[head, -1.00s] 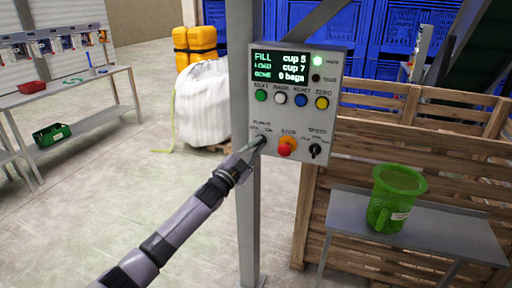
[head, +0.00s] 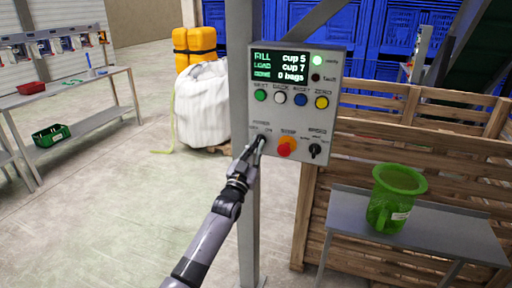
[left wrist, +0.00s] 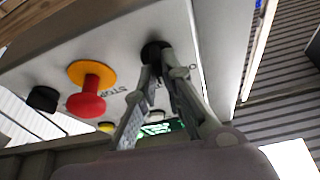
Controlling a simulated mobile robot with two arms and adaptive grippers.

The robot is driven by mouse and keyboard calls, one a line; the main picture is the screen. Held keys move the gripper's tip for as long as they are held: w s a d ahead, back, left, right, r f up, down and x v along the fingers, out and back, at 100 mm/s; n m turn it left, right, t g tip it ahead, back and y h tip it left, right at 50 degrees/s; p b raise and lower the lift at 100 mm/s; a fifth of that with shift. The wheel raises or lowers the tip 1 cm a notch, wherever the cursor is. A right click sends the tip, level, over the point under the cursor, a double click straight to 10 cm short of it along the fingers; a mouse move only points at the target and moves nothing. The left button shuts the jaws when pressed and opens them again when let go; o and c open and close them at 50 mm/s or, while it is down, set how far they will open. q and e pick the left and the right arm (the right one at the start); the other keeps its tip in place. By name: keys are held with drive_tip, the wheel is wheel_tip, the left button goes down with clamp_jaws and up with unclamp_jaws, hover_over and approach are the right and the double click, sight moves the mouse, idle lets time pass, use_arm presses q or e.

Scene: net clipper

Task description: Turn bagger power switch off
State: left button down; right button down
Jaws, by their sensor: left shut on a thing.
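The grey bagger control panel (head: 296,115) is fixed to a post. Its power switch is at the lower left, mostly hidden behind my gripper in the head view; in the left wrist view the black power knob (left wrist: 154,50) shows between my fingertips. My left gripper (head: 259,143) is shut on this knob, with both fingers (left wrist: 160,66) touching its sides. The exact position of the knob's pointer cannot be read. The screen (head: 281,64) is lit and the green ready lamp (head: 317,61) glows. My right gripper is not in view.
Right of the switch are the red stop button (head: 285,147) on its orange ring and the black speed knob (head: 315,150). A metal side table (head: 350,208) with a green cup-like container (head: 395,200) stands at right. Wooden crates are behind. The floor at left is open.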

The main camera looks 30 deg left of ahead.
use_arm(q)
drive_tip(key=n+g+y+p, duration=0.1)
drive_tip(key=n, duration=0.3)
drive_tip(key=n+y+p, duration=0.1)
drive_tip(key=n+y, duration=0.1)
drive_tip(key=n, duration=0.2)
drive_tip(key=n+g+y+p, duration=0.1)
drive_tip(key=n+y, duration=0.1)
drive_tip(key=n, duration=0.1)
drive_tip(key=shift+d+r+n+g+p, duration=0.1)
drive_tip(key=shift+d+n+g+p, duration=0.1)
drive_tip(key=shift+n+g+p, duration=0.15)
drive_tip(key=shift+n+g+y+p, duration=0.45)
drive_tip(key=shift+n+y+p, duration=0.25)
drive_tip(key=shift+n, duration=0.75)
drive_tip(key=c, duration=1.7)
unclamp_jaws()
